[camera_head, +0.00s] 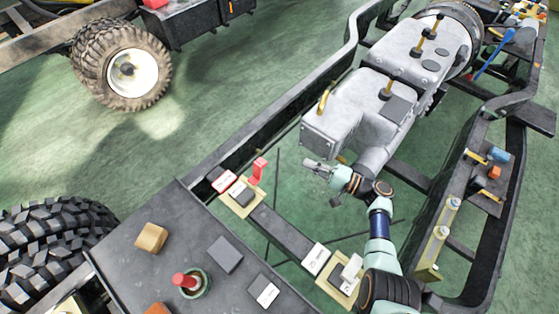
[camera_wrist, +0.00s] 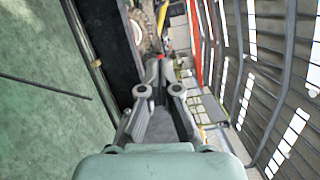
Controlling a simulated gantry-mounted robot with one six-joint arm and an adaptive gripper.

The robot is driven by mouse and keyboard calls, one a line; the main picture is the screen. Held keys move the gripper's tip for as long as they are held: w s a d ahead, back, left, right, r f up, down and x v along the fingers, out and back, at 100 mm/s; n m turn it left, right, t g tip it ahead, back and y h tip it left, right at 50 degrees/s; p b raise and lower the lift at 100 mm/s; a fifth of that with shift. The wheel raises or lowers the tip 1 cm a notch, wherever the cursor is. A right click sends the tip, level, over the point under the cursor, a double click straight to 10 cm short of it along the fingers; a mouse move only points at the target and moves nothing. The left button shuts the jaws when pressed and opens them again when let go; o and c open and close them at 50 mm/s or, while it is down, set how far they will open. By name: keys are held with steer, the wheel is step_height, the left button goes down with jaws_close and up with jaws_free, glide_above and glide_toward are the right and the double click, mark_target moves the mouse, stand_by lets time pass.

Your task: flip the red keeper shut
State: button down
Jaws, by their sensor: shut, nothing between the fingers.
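The red keeper (camera_head: 258,170) stands raised at the far edge of a small pale yellow plate (camera_head: 232,208) on the frame's crossmember. A dark block with a white label (camera_head: 241,192) sits beside it on the same plate. My gripper (camera_head: 306,163) is to the right of the red keeper, pointing towards it, with a clear gap between them. In the wrist view my gripper's fingers (camera_wrist: 159,66) come together with nothing visible between them. I cannot pick out the keeper for certain in the wrist view.
A similar plate with a pale grey keeper (camera_head: 351,268) lies at the right end of the crossmember (camera_head: 284,233). The grey gearbox (camera_head: 335,118) stands just behind my gripper. A dark table (camera_head: 190,245) with blocks and a red knob (camera_head: 184,281) is at front left.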

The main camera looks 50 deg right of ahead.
mark_target(257, 172)
steer(key=shift+w+a, duration=0.1)
steer(key=shift+a, duration=0.05)
steer(key=w+a+r, duration=0.1)
steer(key=w+a, duration=0.5)
steer(key=w, duration=0.3)
steer(key=shift+w+a, duration=0.2)
steer(key=shift+a, duration=0.1)
steer(key=shift+a+r, duration=0.15)
steer(key=shift+r, duration=0.05)
